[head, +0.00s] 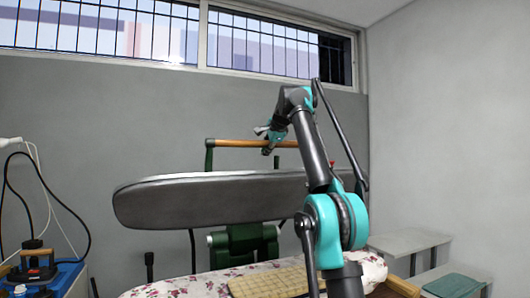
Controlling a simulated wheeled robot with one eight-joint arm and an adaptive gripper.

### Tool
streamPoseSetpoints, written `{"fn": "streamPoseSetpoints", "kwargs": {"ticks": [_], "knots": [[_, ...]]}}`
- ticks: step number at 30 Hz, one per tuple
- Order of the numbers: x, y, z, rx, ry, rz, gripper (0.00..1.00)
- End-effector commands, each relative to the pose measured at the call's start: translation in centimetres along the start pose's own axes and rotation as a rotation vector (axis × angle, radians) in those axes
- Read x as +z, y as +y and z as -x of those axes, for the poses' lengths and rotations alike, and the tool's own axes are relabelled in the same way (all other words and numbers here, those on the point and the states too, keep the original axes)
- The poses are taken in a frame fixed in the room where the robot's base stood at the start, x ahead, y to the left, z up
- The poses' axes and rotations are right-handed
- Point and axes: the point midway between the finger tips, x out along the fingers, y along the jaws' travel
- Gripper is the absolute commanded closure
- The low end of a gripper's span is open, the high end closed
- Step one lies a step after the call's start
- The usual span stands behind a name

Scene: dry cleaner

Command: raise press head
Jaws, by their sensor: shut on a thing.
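The press head (180,203) is a long, dark grey padded board with rounded ends. It hangs level across the middle of the head view, apart from the floral padded lower board (190,288) beneath it. A wooden handle bar (236,143) on green brackets runs above and behind the press head. My gripper (269,146) is at the right part of this bar and is shut on it. The fingertips are small in view, and my arm hides the right part of the bar and press head. A green mount (243,243) shows below the press head.
A blue box (62,280) with an iron-like tool and cables stands at the lower left. A tan ribbed mat (268,282) lies on the lower board. Light shelves (408,241) and a green item (453,286) are at right.

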Motion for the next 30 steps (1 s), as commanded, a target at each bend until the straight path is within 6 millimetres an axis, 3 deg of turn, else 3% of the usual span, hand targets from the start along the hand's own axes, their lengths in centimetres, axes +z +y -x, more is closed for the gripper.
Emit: {"fn": "streamPoseSetpoints", "kwargs": {"ticks": [1,6,17,30], "knots": [[0.0,0.0,-0.1,0.0,0.0,0.0,0.79],[0.0,0.0,-0.1,0.0,0.0,0.0,0.58],[0.0,0.0,0.4,0.0,0.0,0.0,0.58],[0.0,0.0,6.5,0.0,0.0,-0.001,0.58]]}}
